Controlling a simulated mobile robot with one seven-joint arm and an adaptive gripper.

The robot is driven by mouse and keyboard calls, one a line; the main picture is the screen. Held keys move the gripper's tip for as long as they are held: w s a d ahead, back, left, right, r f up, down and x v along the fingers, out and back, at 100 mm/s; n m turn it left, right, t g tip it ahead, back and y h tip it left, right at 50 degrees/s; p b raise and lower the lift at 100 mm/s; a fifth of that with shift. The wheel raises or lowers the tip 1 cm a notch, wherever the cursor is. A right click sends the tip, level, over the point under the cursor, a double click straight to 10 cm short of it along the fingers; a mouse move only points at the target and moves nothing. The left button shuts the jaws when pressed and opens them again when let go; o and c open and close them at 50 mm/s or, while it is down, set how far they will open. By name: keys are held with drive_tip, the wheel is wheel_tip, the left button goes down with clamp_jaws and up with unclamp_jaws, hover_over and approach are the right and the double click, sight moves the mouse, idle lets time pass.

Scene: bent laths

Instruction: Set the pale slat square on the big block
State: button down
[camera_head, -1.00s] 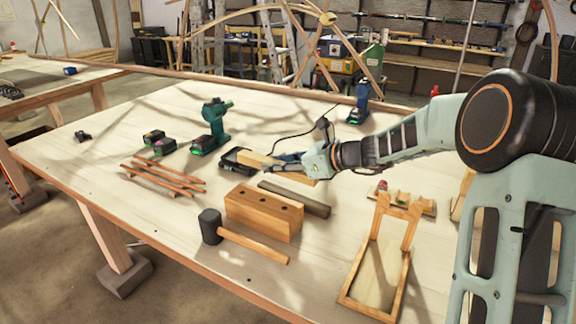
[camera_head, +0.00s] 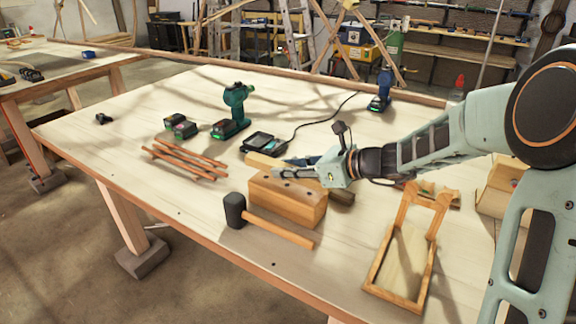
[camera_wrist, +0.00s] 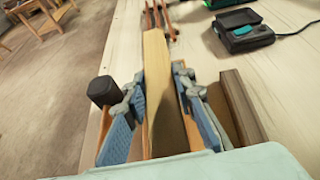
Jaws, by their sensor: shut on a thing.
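The pale slat (camera_head: 260,160) is between the fingers of my gripper (camera_head: 302,167), and its free end sticks out to the left. In the wrist view the slat (camera_wrist: 157,75) runs straight away from me between the two blue finger pads. The big block (camera_head: 285,204) is an orange-brown wooden block on the bench. My gripper is over its top, near the back edge. I cannot tell whether the slat touches the block.
A mallet (camera_head: 270,226) lies in front of the block. A dark lath (camera_wrist: 242,110) lies just behind it. Thin brown sticks (camera_head: 185,162) lie to the left. A charger (camera_head: 260,143) and a green drill (camera_head: 236,108) stand behind. A wooden frame (camera_head: 372,272) lies to the right.

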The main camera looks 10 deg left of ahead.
drive_tip(key=shift+f+b, duration=0.4)
drive_tip(key=shift+f, duration=0.5)
drive_tip(key=shift+f+b, duration=0.4)
drive_tip(key=shift+f, duration=0.15)
drive_tip(key=c, duration=1.5)
unclamp_jaws()
drive_tip(key=shift+c, duration=0.2)
drive_tip(key=shift+d, duration=0.1)
